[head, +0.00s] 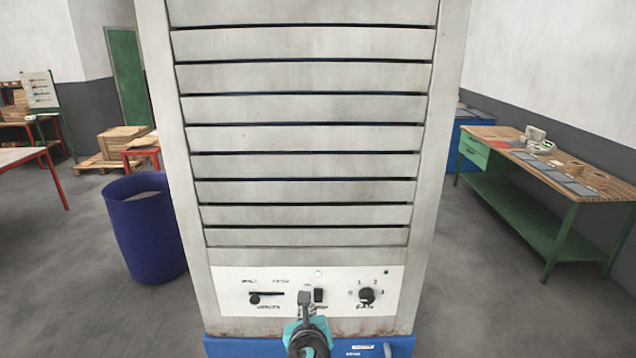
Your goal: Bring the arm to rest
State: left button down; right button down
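A tall grey slatted cabinet (305,165) stands straight in front of me and fills the middle of the head view. Low on it is a white control panel (235,290) with a slider (266,294), a small black switch (319,295) and a round knob (367,295). A dark and teal part (305,325), which looks like one of my grippers, rises from the bottom edge in front of the panel, just left of the switch. I cannot tell which arm it belongs to, whether it is open or shut, or whether it touches the panel. No other gripper can be made out.
A blue bin (146,226) stands on the floor left of the cabinet. A green workbench (530,202) with a wooden top and several items stands at the right. A pallet with boxes (120,143) is at the back left. Floor between cabinet and bench is clear.

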pick_arm(q)
jog(key=s+a+f+n+g+y+b, duration=0.1)
jog(key=s+a+f+n+g, duration=0.2)
jog(key=a+n, duration=0.35)
jog(key=s+a+f+n+b, duration=0.1)
jog(key=s+a+f+n, duration=0.1)
jog(key=s+a+n, duration=0.45)
jog(key=s+a+f+n+g+b, duration=0.1)
jog(key=s+f+n, duration=0.2)
jog(key=n, duration=0.6)
jog(key=s+a+f+n+g+h+b, duration=0.1)
jog(key=s+f+n+g, duration=0.1)
jog(key=s+f+n, duration=0.2)
jog(key=s+n, duration=0.3)
jog(key=n, duration=0.3)
jog(key=shift+s+a+h, duration=0.2)
jog(key=shift+a+h, duration=0.1)
jog(key=shift+a, duration=0.05)
